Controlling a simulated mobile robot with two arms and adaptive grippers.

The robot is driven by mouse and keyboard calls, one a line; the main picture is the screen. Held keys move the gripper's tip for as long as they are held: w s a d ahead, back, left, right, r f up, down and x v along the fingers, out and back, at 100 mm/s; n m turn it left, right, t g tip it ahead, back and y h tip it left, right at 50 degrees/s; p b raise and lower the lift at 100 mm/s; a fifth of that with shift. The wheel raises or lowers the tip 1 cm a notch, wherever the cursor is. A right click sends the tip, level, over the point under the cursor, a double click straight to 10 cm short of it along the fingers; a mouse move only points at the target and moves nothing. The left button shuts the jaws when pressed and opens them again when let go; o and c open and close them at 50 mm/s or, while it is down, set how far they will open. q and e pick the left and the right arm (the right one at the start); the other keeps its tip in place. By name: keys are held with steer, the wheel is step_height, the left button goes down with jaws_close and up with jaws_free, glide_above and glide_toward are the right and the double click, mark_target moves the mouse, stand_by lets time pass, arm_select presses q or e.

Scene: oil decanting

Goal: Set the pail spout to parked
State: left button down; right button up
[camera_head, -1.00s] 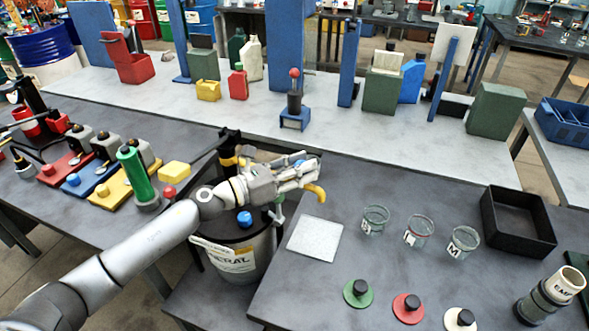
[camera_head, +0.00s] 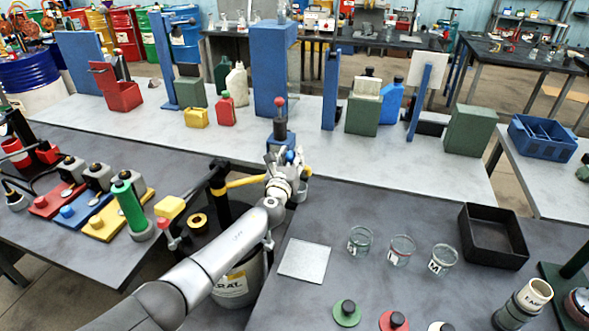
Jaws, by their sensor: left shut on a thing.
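The labelled pail (camera_head: 232,286) stands between the tables, mostly hidden behind my left arm. Its black pump post (camera_head: 218,184) rises at the left. The yellow spout (camera_head: 245,181) runs to the right from the post, nearly level, into my left gripper (camera_head: 291,165). The gripper is shut on the spout's outer part and hides its end. It is above the gap between the front table and the pale back bench, below the red-knobbed stand in the picture. My right gripper is out of view.
A pale square plate (camera_head: 304,260), several glass beakers (camera_head: 401,250) and a black tray (camera_head: 493,236) are on the front table. The red-knobbed stand (camera_head: 280,128) is on the back bench. A green cylinder (camera_head: 130,206) stands on the left table.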

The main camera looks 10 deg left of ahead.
arm_select(q)
steer(key=shift+w+a+n+y+b, duration=0.3)
steer(key=shift+w+a+n+y, duration=0.1)
steer(key=shift+w+y, duration=0.15)
steer(key=shift+w+a+n+y+b, duration=0.25)
steer(key=shift+w+a+n+y, duration=0.1)
steer(key=shift+w+y, duration=0.2)
steer(key=shift+a+r, duration=0.15)
steer(key=c, duration=1.3)
jaws_free()
steer(key=shift+w, duration=0.1)
steer(key=shift+c, duration=0.2)
steer(key=o, duration=0.3)
steer(key=shift+w, duration=0.1)
steer(key=shift+s+f, duration=0.25)
steer(key=shift+s, duration=0.75)
steer(key=s+d, duration=0.1)
steer(key=s, duration=0.9)
